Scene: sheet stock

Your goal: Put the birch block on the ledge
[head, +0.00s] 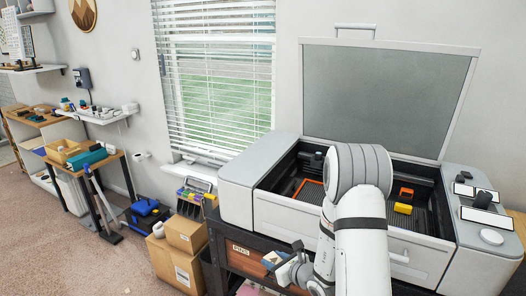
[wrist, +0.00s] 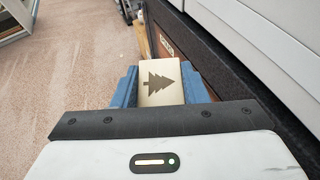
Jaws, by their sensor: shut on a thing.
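My gripper (wrist: 160,88) is shut on the birch block (wrist: 161,80), a pale block with a dark tree picture on its face. Its blue fingers press on the block's left and right sides. In the head view my gripper (head: 280,262) hangs low, in front of the dark stand under the large machine; the block is small and hard to make out there. A white ledge (head: 197,171) runs below the window, left of the machine and apart from my gripper. Which ledge the task names is not marked.
The grey machine (head: 237,185) stands open on the dark stand, with orange and yellow things inside. Cardboard boxes (head: 177,267) stand on the floor left of my gripper. A wall shelf (head: 103,116) holds several small things. Carpet (head: 60,260) is clear at lower left.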

